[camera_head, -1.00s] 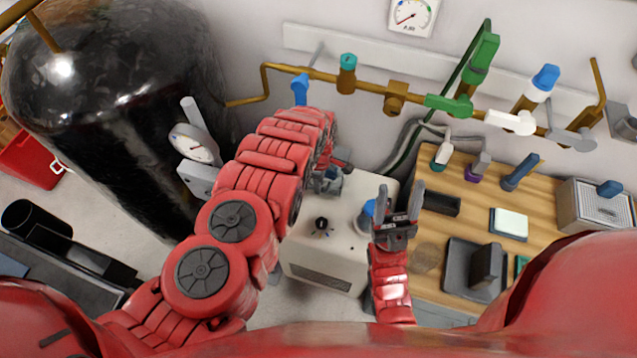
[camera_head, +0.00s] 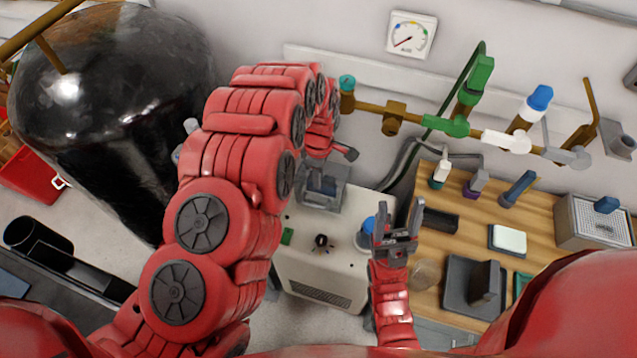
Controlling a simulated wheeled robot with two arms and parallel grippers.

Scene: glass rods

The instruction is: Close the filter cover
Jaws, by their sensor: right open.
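A grey, partly see-through box (camera_head: 322,187) sits on top of the beige machine (camera_head: 325,262), at its back. It may be the filter housing; I cannot tell for certain which part is the filter cover or how far open it is. My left gripper (camera_head: 347,153) is just above and behind this box, mostly hidden by its own red arm. I cannot tell whether its fingers are apart. My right gripper (camera_head: 399,218) points up beside the machine's right edge, with its fingers apart and nothing between them.
A blue knob (camera_head: 367,233) stands just left of my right gripper. A black knob (camera_head: 321,242) and a small green part (camera_head: 287,236) are on the machine. A wooden table (camera_head: 440,300) at right holds several items. Brass pipes with valves (camera_head: 395,117) run along the wall. A black tank (camera_head: 110,130) stands left.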

